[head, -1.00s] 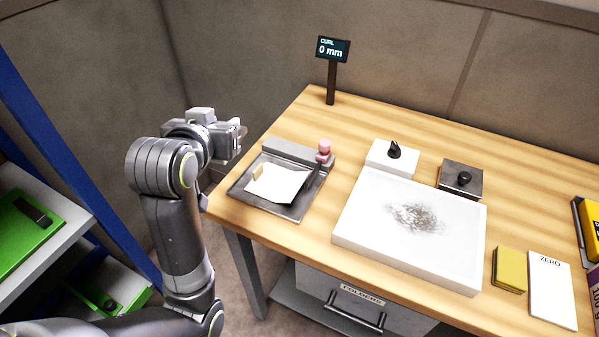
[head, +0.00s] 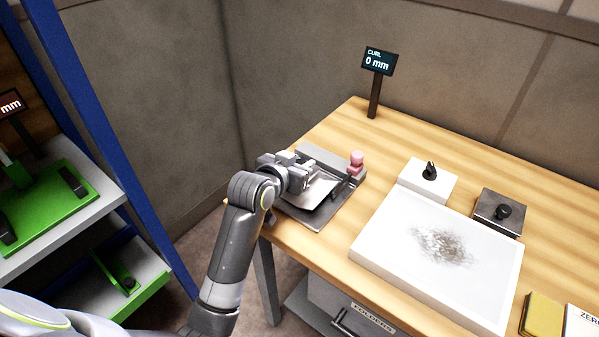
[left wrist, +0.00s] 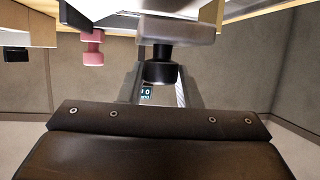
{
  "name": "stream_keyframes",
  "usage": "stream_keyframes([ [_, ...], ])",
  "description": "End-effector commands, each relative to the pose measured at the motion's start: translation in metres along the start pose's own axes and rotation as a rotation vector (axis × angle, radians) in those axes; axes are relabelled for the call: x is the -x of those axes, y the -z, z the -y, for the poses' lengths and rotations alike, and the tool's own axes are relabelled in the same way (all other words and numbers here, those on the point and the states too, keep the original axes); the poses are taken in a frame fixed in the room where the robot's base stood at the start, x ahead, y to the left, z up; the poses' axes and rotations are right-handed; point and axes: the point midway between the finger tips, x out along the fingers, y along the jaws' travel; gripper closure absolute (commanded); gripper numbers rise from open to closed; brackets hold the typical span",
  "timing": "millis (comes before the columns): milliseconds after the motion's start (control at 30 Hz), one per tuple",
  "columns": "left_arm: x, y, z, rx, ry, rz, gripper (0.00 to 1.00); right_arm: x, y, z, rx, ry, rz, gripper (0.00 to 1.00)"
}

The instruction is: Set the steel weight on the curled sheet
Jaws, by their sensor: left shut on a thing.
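My left gripper (head: 304,182) is over the back left part of the grey metal tray (head: 328,219). The pale curled sheet (head: 318,193) lies in the tray, partly hidden by the gripper. In the left wrist view, which shows the table at the top, the gripper is shut on a black knob under a grey rounded body, which I take for the steel weight (left wrist: 180,30). Whether it touches the sheet I cannot tell. Another dark steel block with a black knob (head: 498,213) stands at the table's right. My right gripper is not in view.
A pink knobbed piece (head: 356,162) stands at the tray's back right; it also shows in the left wrist view (left wrist: 91,47). A display (head: 377,61) reads CURL 0 mm. A white tray (head: 385,255) and white block (head: 428,184) stand to the right. Shelves with green holders (head: 45,207) are left.

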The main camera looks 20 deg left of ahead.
Motion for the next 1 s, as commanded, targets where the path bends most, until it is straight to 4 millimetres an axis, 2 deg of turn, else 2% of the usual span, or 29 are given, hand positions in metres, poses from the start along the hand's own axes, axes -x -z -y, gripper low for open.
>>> stream_keyframes([
  [100,-0.007,-0.018,0.0,0.001,0.0,0.003,1.0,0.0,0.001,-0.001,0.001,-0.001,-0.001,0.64],
  [200,-0.01,-0.024,0.0,0.001,0.0,-0.001,1.0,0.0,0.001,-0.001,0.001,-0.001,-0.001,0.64],
  [567,-0.011,-0.027,0.0,0.001,0.0,-0.001,1.0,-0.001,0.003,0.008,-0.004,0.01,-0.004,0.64],
  [600,-0.011,-0.028,0.0,0.001,0.0,0.001,0.66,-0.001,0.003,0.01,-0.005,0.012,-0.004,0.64],
  [700,-0.011,-0.028,0.0,0.0,0.0,0.001,0.53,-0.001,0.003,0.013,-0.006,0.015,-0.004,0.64],
  [767,-0.011,-0.028,0.0,0.0,0.0,0.001,0.48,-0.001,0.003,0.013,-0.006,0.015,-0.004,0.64],
  [1000,-0.011,-0.027,0.0,0.0,0.0,0.001,0.48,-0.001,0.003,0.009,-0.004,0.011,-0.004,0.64],
])
